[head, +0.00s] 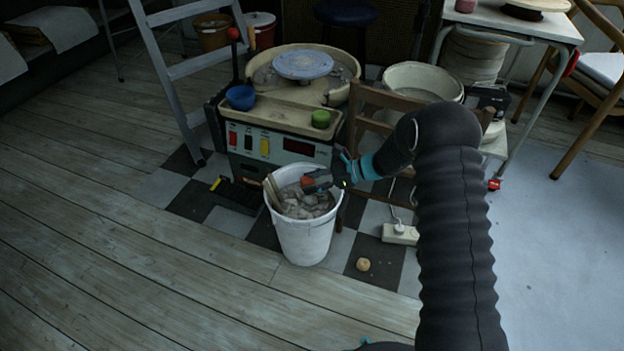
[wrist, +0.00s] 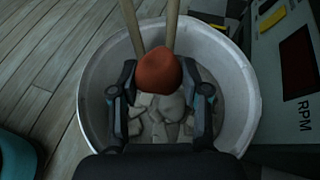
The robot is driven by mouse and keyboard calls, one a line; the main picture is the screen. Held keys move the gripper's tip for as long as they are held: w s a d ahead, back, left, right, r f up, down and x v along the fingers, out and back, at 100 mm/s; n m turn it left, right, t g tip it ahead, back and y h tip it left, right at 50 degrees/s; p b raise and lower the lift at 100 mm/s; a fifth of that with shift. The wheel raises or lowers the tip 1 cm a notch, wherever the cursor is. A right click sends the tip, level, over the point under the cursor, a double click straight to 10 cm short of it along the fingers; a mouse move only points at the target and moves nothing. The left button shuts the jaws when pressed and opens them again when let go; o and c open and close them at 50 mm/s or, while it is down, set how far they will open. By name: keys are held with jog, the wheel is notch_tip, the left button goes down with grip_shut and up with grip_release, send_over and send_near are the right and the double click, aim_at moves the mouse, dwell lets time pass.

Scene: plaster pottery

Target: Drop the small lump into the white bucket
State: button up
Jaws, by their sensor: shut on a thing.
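The white bucket (head: 305,243) stands upright on the checkered floor in front of the pottery wheel. It holds grey chunks and some wooden sticks; its pale inner wall fills much of the wrist view (wrist: 228,62). My gripper (head: 312,184) is over the bucket's mouth. In the wrist view my gripper (wrist: 158,70) is shut on a small reddish-brown lump (wrist: 158,72), with a finger on either side. The lump is above the grey chunks. In the head view it is small and partly hidden by the fingers.
The pottery wheel (head: 262,112) stands behind the bucket, with a blue bowl (head: 240,97) and a green pot (head: 321,119) on it. A tan lump (head: 363,264) and a white power strip (head: 400,234) lie on the floor to the right. Open floorboards lie left.

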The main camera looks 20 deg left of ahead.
jog(key=shift+f+b, duration=0.45)
jog(key=shift+f, duration=0.85)
jog(key=o, duration=1.3)
jog(key=shift+c, duration=0.2)
